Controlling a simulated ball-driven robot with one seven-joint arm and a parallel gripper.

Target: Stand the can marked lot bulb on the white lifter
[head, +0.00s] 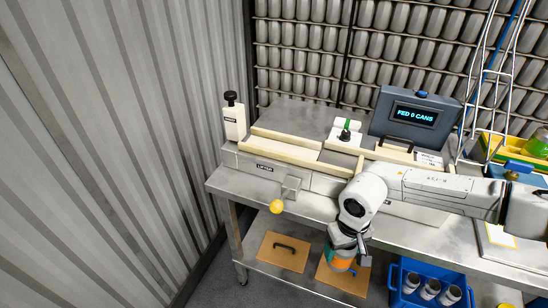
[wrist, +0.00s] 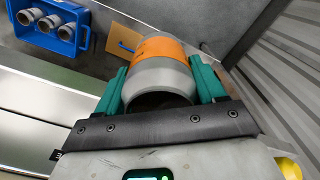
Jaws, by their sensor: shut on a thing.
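My gripper (head: 345,252) hangs in front of the steel table, below its top. In the wrist view its teal fingers (wrist: 158,82) are shut on both sides of a grey can (wrist: 165,72) with an orange band. The can's orange band (head: 340,264) shows below the gripper in the head view. No lot mark is readable on it. A white square plate (head: 339,142) sits on the machine behind the pale rails, with a black and green piece on it. A LIFTER label (head: 265,168) is on the machine's front; I cannot tell for certain which part is the lifter.
A lever with a yellow ball (head: 277,207) sticks out in front of the machine. A blue crate (head: 405,292) with several grey cans is low at right. A display (head: 414,113) reads FED 0 CANS. A white post with a black knob (head: 231,97) stands at left.

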